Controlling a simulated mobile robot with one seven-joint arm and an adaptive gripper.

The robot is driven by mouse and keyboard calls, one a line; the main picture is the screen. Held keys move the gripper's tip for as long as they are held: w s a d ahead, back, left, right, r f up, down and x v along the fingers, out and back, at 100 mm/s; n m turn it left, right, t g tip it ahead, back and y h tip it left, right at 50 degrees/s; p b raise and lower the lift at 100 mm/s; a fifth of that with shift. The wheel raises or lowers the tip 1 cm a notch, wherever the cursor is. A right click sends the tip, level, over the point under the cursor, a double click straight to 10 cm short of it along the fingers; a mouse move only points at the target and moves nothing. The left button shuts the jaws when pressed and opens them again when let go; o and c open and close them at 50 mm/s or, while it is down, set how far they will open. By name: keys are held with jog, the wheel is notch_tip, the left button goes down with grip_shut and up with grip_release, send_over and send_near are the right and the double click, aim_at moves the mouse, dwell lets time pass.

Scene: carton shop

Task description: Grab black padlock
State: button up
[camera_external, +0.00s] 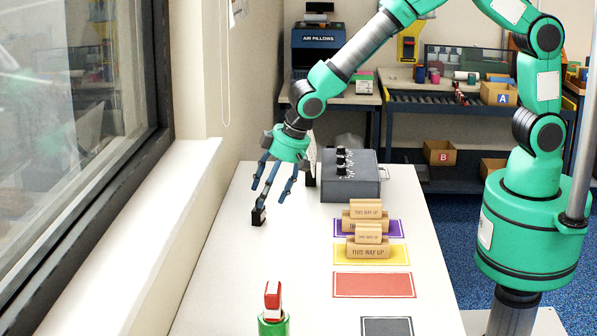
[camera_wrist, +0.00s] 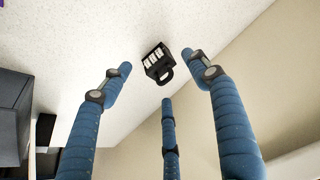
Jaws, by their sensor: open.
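The black padlock (camera_external: 258,217) stands on the white table near its left side, close to the window ledge. In the wrist view the black padlock (camera_wrist: 153,57) shows a row of white number dials and a dark shackle pointing down toward my fingers. My three-fingered gripper (camera_external: 270,188) is open and empty, tilted downward just above and beside the padlock. In the wrist view my blue fingers (camera_wrist: 160,77) are spread around the shackle side, with no clear contact. One finger partly overlaps the padlock in the external view.
A grey box with black knobs (camera_external: 350,187) stands behind and right of my gripper, with a small dark object (camera_external: 310,178) beside it. Brown "THIS WAY UP" pieces (camera_external: 369,251) sit on coloured mats at right. A red-and-green object (camera_external: 273,318) stands at front. The table's left side is mostly clear.

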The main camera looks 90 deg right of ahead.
aim_at(258, 215)
jog(key=shift+w+f, duration=0.1)
jog(key=shift+f, duration=0.05)
jog(key=shift+b+x, duration=0.75)
jog(key=shift+x, duration=1.85)
jog(key=shift+w+d, duration=0.1)
jog(key=shift+w, duration=0.05)
grip_shut()
